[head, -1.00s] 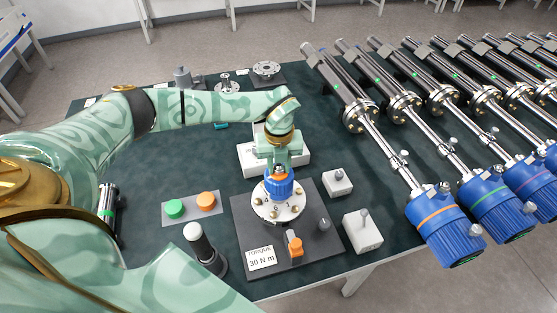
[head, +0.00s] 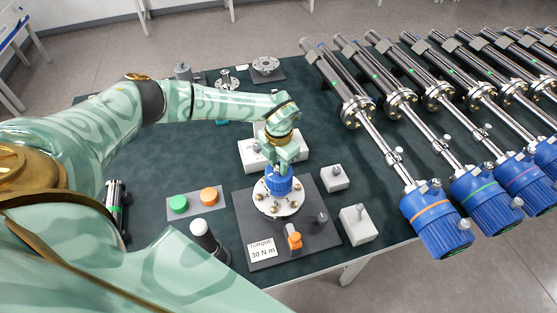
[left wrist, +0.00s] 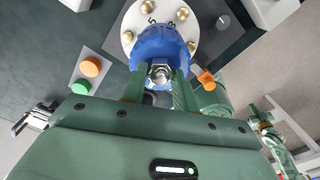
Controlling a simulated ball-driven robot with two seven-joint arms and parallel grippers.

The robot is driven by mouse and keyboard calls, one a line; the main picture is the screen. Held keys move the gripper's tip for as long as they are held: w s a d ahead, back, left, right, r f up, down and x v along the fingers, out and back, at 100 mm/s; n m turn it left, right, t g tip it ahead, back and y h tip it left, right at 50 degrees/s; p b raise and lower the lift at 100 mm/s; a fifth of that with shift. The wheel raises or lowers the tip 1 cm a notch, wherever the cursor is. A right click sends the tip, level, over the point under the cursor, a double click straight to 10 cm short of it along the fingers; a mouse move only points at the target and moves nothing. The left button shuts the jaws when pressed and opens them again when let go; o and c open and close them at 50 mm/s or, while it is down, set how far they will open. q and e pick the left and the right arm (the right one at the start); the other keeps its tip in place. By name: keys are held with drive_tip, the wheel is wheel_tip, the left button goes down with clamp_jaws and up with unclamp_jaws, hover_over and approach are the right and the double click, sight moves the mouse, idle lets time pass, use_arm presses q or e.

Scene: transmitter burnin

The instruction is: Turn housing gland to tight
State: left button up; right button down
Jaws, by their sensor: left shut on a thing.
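The blue housing (head: 277,183) stands upright on a white bolted flange with numbers, on a dark torque fixture plate. It also shows in the left wrist view (left wrist: 160,42), where the silver hex gland (left wrist: 160,73) lies between my fingers. My left gripper (head: 284,162) comes down on the housing from behind and above. In the left wrist view its two green fingers (left wrist: 160,84) are closed in on either side of the gland. In the head view the gland is hidden by the fingers.
An orange-topped knob (head: 294,240) and a "TORQUE 30 N m" card (head: 262,250) sit at the plate's front. Green (head: 179,203) and orange (head: 209,195) buttons are to the left. White blocks (head: 334,178) stand right. Several finished-looking transmitters (head: 436,222) line the right side.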

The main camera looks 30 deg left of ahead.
sight(279, 164)
use_arm(q)
drive_tip(key=m+p, duration=0.1)
drive_tip(key=m, duration=0.4)
drive_tip(key=shift+m, duration=0.3)
idle(0.4)
drive_tip(key=o, duration=1)
drive_tip(key=shift+r, duration=0.1)
wheel_tip(279, 164, up, 16)
drive_tip(key=shift+r, duration=0.1)
